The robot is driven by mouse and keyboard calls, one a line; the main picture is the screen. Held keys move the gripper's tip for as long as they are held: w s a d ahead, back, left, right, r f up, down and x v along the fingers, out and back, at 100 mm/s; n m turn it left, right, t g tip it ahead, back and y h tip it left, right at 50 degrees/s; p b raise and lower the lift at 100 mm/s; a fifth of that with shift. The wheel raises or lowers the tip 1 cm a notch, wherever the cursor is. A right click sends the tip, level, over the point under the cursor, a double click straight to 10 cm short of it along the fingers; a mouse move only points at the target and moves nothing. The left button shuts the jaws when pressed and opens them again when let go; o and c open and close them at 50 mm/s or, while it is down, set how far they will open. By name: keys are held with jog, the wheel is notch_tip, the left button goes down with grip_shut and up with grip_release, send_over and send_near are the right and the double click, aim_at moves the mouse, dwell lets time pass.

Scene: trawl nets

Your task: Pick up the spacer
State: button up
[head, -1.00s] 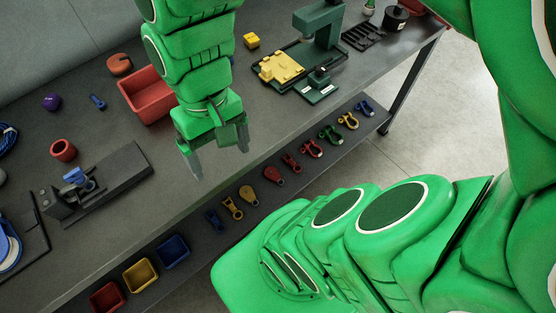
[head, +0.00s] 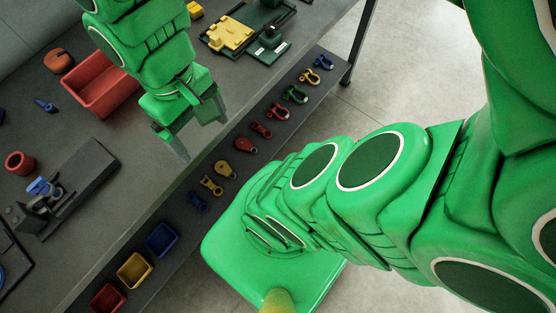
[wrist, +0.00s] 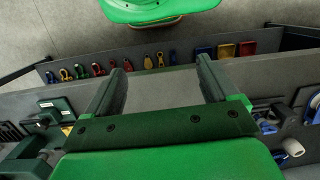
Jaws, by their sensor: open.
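My gripper (head: 203,137) is open and empty in the head view, hanging over the front edge of the dark bench. In the wrist view its two fingers (wrist: 160,80) stand wide apart with nothing between them. No part is clearly marked as the spacer. A short red hollow cylinder (head: 19,162), which may be the spacer, stands upright on the bench at the far left of the head view. My gripper is well to its right and apart from it. I cannot make out this cylinder in the wrist view.
A dark fixture with a blue part (head: 42,187) sits near the red cylinder. A red bin (head: 100,95) stands behind my gripper. A lower shelf holds several shackles, pulleys and small bins (head: 134,270). A yellow and green fixture (head: 232,35) stands at the back. Bare bench (head: 135,165) lies between.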

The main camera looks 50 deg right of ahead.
jog(key=shift+d+f, duration=0.1)
jog(key=shift+d, duration=0.6)
jog(key=w+d+f+t, duration=0.15)
jog(key=w+f, duration=0.25)
jog(key=w, duration=0.5)
jog(key=w+d+f+n, duration=0.1)
jog(key=w+d+f, duration=0.2)
jog(key=w, duration=0.6)
jog(key=w+d+f, duration=0.3)
jog(key=w+f, duration=0.1)
jog(key=w, duration=0.6)
jog(key=shift+s+a+f, duration=0.1)
jog(key=shift+s+f, duration=0.1)
jog(key=shift+f, duration=1)
jog(key=shift+s+a+f, duration=0.1)
jog(key=shift+s+f, duration=0.15)
jog(key=shift+f, duration=0.9)
jog(key=shift+s+f, duration=0.2)
jog(key=shift+f, duration=1)
jog(key=c, duration=1.1)
jog(key=shift+r, duration=0.1)
jog(key=shift+c, duration=0.2)
